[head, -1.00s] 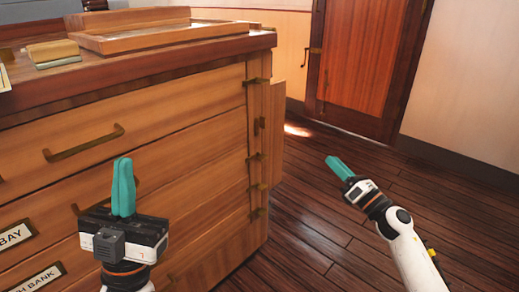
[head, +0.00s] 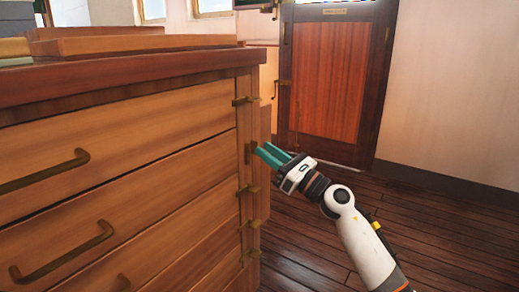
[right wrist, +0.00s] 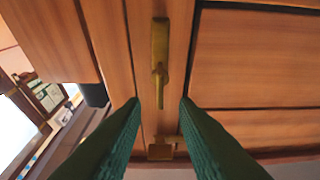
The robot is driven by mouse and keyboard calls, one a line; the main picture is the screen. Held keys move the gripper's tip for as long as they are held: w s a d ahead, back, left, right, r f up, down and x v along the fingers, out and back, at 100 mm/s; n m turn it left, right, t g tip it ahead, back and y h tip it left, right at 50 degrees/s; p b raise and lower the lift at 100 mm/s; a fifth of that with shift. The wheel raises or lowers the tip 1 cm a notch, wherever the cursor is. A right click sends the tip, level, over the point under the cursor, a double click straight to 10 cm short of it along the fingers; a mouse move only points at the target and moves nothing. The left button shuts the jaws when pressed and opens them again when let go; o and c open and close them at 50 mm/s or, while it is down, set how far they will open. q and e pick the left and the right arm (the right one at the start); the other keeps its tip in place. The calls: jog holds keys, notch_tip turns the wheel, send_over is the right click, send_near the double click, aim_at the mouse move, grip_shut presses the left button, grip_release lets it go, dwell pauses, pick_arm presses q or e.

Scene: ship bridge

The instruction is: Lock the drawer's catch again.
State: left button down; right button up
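The wooden drawer chest (head: 120,88) fills the left of the head view, with brass catches down its right edge post. One brass catch (head: 248,153) stands upright along the post, beside the second drawer (head: 110,175); it also shows upright in the right wrist view (right wrist: 160,50). The catch above it (head: 246,100) lies crosswise, reaching toward the top drawer (head: 120,122). My right gripper (head: 261,150) is open and empty, its teal fingertips close to the upright catch. In the right wrist view the fingertips (right wrist: 160,102) straddle the post; contact cannot be told. My left gripper is out of view.
Lower catches (head: 249,190) lie crosswise below. Brass drawer handles (head: 50,170) stick out of the drawer fronts. A wooden tray (head: 140,44) sits on the chest top. A door (head: 330,80) stands behind, with clear plank floor (head: 440,215) at the right.

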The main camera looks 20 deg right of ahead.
jog(key=shift+x, duration=1.55)
jog(key=shift+c, duration=0.2)
grip_shut()
